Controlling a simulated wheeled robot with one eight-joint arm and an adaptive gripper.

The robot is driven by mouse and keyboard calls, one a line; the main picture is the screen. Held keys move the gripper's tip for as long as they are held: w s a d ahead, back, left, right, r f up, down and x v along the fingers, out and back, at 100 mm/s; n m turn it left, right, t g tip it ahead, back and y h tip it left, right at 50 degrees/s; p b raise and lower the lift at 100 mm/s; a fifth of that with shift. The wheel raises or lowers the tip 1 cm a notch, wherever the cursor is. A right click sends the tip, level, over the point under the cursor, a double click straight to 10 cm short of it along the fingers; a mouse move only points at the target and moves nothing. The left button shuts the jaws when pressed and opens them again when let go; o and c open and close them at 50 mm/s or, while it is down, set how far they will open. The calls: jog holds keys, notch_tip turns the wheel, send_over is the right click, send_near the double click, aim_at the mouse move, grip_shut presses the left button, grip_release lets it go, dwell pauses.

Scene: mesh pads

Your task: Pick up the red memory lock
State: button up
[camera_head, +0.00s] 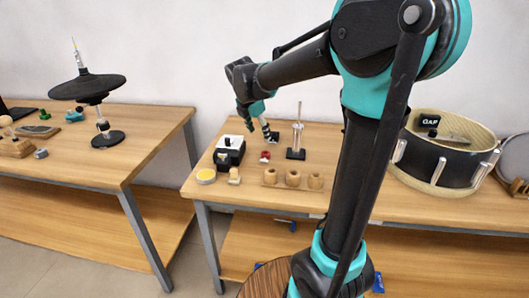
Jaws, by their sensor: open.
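A small red object (265,155), which looks like the red memory lock, lies on the right-hand wooden table. It is small in view, with a pale part at its lower edge.
Around the red object stand a white and black box (229,152), a metal post on a dark base (296,153), a wooden block with several round pieces (293,179) and a yellow-topped round tin (205,176). A large drum (437,168) stands right. Another table (150,148) is left.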

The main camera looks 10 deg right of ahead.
jog(key=w+f, duration=0.2)
jog(key=f, duration=0.1)
jog(key=w+d+f+n, duration=0.1)
jog(key=w+f, duration=0.1)
jog(key=f, duration=0.1)
jog(key=w+f+n, duration=0.1)
jog(key=w+f, duration=0.1)
jog(key=f, duration=0.1)
jog(key=shift+w+d+f, duration=0.1)
jog(key=shift+d+f, duration=0.3)
jog(key=shift+d+x, duration=0.15)
jog(key=shift+x, duration=1.15)
jog(key=shift+d+x, duration=0.15)
jog(key=shift+x, duration=1.2)
jog(key=shift+w+r, duration=0.15)
jog(key=shift+w, duration=0.05)
jog(key=shift+c, duration=0.2)
jog(key=c, duration=1.2)
jog(key=shift+c, duration=0.2)
jog(key=shift+r, duration=0.15)
